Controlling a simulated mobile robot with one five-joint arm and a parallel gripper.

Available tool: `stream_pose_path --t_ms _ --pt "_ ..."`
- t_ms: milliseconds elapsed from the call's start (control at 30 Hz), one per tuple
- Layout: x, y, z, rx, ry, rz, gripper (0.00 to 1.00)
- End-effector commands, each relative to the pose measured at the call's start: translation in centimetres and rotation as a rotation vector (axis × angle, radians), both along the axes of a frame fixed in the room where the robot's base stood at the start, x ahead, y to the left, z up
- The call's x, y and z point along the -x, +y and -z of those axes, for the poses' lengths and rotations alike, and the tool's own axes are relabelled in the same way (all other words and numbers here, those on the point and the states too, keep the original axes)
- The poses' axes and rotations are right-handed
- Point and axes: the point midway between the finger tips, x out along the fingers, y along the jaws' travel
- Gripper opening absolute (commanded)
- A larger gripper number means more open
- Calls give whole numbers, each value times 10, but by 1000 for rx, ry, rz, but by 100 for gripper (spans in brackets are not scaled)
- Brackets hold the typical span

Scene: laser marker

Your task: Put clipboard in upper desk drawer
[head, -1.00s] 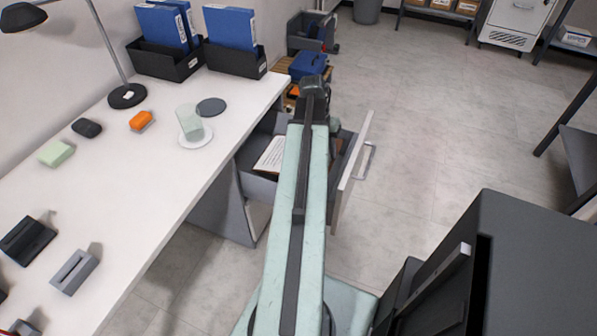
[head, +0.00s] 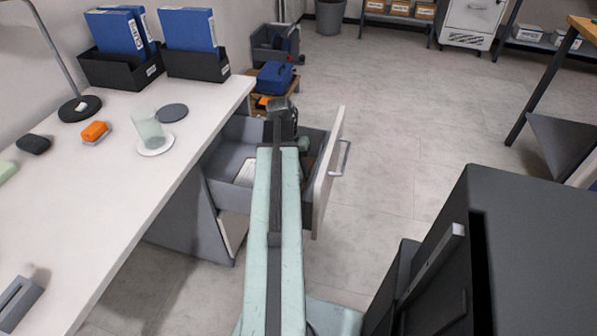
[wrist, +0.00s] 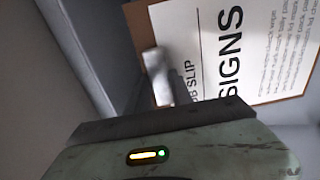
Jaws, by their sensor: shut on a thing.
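The clipboard (wrist: 225,60) is a brown board with a white sheet printed "SIGNS" and "SLIP", seen large in the wrist view. In the head view a strip of its white sheet (head: 244,174) shows inside the open upper desk drawer (head: 230,191), left of my arm. The rest of it is hidden behind the arm. My gripper (wrist: 170,85) is shut on the clipboard near its edge; its body covers the bottom of the wrist view. In the head view my arm reaches over the drawer and mostly hides the gripper.
The drawer's front panel with its handle (head: 341,158) stands right of my arm. The white desk (head: 120,205) is on the left, with a glass (head: 148,128) and blue binders (head: 190,30). A dark cabinet (head: 535,250) is at the lower right.

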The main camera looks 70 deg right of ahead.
Motion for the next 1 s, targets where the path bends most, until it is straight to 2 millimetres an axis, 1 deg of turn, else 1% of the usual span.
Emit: stream_pose_path --t_ms 33,67,100,433,567,667,767,1000 --pt "0 0 2 0 0 0 30" --pt "0 0 1 0 0 0 38" --pt "0 0 1 0 0 0 49" --pt "-1 0 0 0 0 -1 49" --pt "-2 0 -8 0 0 -2 49" --pt "-4 0 -22 0 0 -2 49" --pt "-9 1 -42 0 0 -2 49" --pt "-23 1 -97 0 0 -3 49"
